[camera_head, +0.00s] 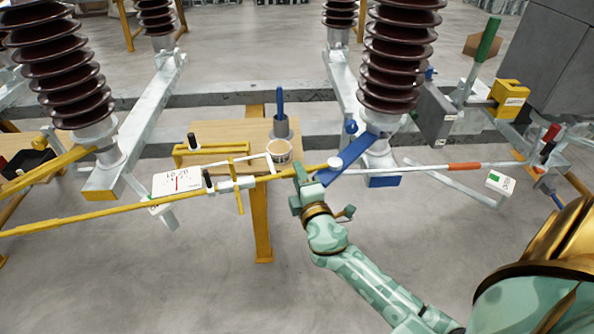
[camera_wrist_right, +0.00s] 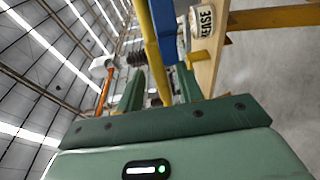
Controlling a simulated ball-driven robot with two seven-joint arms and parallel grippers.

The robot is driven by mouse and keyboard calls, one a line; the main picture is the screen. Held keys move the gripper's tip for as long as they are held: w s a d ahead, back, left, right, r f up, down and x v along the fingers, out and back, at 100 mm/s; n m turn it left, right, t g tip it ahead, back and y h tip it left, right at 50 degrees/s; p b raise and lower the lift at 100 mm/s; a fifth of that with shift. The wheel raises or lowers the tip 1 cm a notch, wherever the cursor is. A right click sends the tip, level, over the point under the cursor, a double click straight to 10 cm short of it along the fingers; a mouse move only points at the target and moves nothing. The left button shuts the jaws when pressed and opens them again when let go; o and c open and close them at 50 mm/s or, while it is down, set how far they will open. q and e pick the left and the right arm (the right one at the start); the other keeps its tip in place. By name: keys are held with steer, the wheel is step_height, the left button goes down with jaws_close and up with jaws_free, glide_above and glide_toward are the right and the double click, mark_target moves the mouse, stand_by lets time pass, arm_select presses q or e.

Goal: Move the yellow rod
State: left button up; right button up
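The long yellow rod (camera_head: 110,210) runs from the left edge of the head view to the middle, slanting slightly up to the right, in front of the insulators. My right gripper (camera_head: 308,184) is at the rod's right part, below the blue arm of the isolator. In the wrist view the rod (camera_wrist_right: 155,60) passes down between the two green fingers of my right gripper (camera_wrist_right: 158,85). The fingers stand apart, with a gap visible beside the rod, so the gripper looks open around it. My left gripper is in neither view.
A wooden table (camera_head: 225,132) behind the rod carries a grease can (camera_head: 280,152) and a dark cup with a blue handle (camera_head: 281,124). Brown ribbed insulators (camera_head: 398,55) stand on grey beams. A blue bar (camera_head: 345,157) lies close to my right gripper. The floor in front is clear.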

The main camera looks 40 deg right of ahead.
steer(key=shift+x, duration=1.15)
steer(key=shift+c, duration=0.3)
jaws_close()
steer(key=w+m+g+h+b, duration=0.1)
steer(key=h, duration=0.1)
steer(key=w+d+m+h+b, duration=0.1)
steer(key=shift+g+h, duration=0.4)
steer(key=shift+o, duration=0.3)
jaws_free()
